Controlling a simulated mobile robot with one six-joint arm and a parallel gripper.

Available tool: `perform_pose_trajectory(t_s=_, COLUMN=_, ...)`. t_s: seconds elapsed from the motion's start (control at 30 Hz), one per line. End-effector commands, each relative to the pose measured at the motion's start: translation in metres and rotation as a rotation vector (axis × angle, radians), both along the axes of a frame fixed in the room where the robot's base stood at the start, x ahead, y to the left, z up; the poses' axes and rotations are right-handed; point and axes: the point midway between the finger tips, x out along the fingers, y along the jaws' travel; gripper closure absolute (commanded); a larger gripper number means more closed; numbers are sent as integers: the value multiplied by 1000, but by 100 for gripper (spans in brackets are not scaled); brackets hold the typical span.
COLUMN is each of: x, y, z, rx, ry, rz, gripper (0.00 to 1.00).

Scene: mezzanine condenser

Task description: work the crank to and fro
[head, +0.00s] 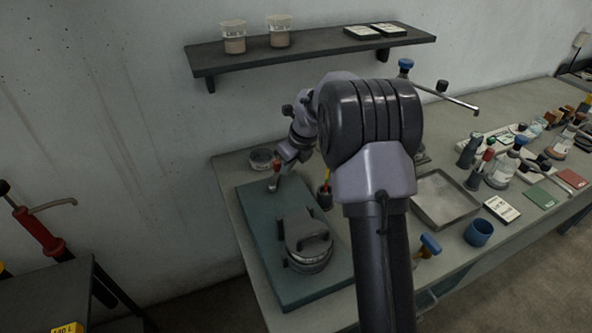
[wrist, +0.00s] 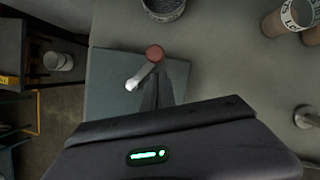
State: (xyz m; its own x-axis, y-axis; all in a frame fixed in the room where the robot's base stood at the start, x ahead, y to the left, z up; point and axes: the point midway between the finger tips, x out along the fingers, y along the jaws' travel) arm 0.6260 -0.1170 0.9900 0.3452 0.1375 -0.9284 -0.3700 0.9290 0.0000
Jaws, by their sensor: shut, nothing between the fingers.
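The crank (head: 273,183) is a short pale arm with a red knob on top, at the far end of a teal plate (head: 262,215) on the bench. In the wrist view the crank's red knob (wrist: 154,53) is above the middle, and its bright metal end (wrist: 132,84) lies lower left. My gripper (head: 283,163) is shut and empty, beside the red knob. In the wrist view the dark fingers of my gripper (wrist: 153,80) point up towards the crank arm; I cannot tell whether they touch it.
A dark round device with a handle (head: 307,243) sits on the plate's near part. A round dish (head: 262,158) stands behind the plate. A small dark cup (head: 324,196) is at its right edge. A metal tray (head: 444,199) and several bottles fill the bench's right side. A shelf (head: 310,47) hangs above.

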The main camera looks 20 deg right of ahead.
Motion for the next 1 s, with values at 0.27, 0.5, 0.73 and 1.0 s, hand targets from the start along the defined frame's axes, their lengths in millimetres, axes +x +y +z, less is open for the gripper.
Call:
perform_pose_trajectory(t_s=0.27, x=9, y=4, z=1, rx=0, ry=0, rz=0, gripper=100)
perform_pose_trajectory(t_s=0.5, x=9, y=4, z=1, rx=-1, ry=1, rz=3, gripper=100)
perform_pose_trajectory(t_s=0.73, x=12, y=5, z=3, rx=-1, ry=1, rz=49, gripper=100)
perform_pose_trajectory(t_s=1.0, x=16, y=7, z=4, rx=1, ry=2, rz=158, gripper=100)
